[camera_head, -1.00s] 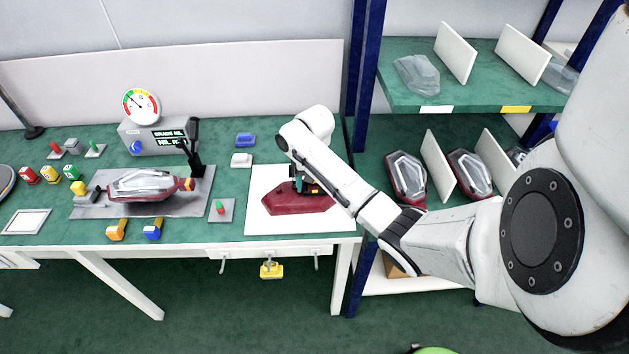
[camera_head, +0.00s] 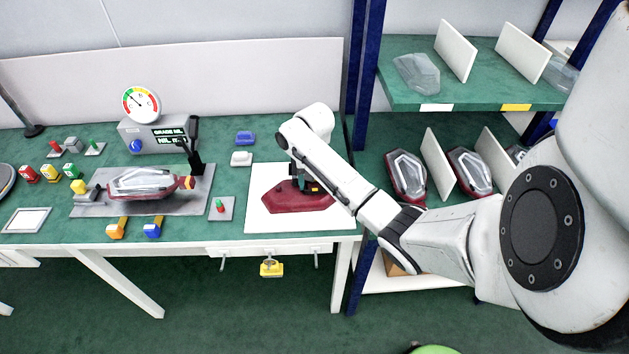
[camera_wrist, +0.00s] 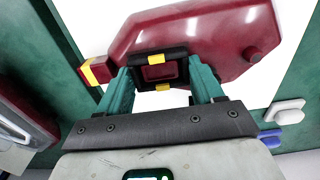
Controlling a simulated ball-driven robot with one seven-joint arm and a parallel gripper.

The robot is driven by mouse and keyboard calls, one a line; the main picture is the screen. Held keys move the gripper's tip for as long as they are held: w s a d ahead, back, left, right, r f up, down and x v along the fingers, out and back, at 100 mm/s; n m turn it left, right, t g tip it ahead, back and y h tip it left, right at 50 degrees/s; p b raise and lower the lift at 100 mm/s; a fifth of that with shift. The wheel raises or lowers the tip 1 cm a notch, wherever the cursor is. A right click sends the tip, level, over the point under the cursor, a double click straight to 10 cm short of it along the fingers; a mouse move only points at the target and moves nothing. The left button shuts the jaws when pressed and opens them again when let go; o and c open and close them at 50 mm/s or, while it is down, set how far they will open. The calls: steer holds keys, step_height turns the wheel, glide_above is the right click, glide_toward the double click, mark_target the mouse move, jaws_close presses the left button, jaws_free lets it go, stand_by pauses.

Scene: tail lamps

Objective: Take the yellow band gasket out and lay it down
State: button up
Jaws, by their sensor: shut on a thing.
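A black square gasket with yellow bands (camera_wrist: 162,88) sits between the two teal fingers of my gripper (camera_wrist: 160,88) in the wrist view. The fingers press on its left and right sides. Behind it lies a dark red lamp housing (camera_wrist: 215,30), which shows through the gasket's opening. In the head view the housing (camera_head: 283,203) lies on a white mat (camera_head: 262,224), and my gripper (camera_head: 305,186) is over its upper right part. I cannot tell whether the gasket is clear of the housing. A red plug with a yellow band (camera_wrist: 95,70) shows at the housing's left end.
Bare white mat surrounds the housing. A white block (camera_head: 241,160) and a blue block (camera_head: 245,139) stand behind left. Left are a grey plate with a clear lamp (camera_head: 140,184) and a gauge (camera_head: 141,104). Shelves with lamps (camera_head: 405,175) stand right.

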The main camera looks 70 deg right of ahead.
steer(key=shift+r+p, duration=1.6)
steer(key=shift+p, duration=0.4)
steer(key=shift+r+p, duration=0.6)
steer(key=shift+p, duration=0.2)
steer(key=shift+a+f, duration=0.1)
steer(key=w+a+n, duration=0.1)
steer(key=a, duration=0.1)
steer(key=w+a+f+n, duration=0.1)
steer(key=w+a, duration=0.1)
steer(key=a, duration=0.1)
steer(key=w+a+n+b, duration=0.1)
steer(key=w+a, duration=0.1)
steer(key=a, duration=0.1)
steer(key=shift+w+f, duration=0.2)
steer(key=shift+f, duration=0.1)
steer(key=w+a+f+n+b, duration=0.1)
steer(key=a+n, duration=0.4)
steer(key=a, duration=1)
steer(key=w+a+f+n+b, duration=0.2)
steer(key=a+n, duration=0.3)
steer(key=a, duration=1.1)
steer(key=shift+w+a+f+n, duration=0.2)
steer(key=shift+w+a+n, duration=0.1)
steer(key=shift+w, duration=0.15)
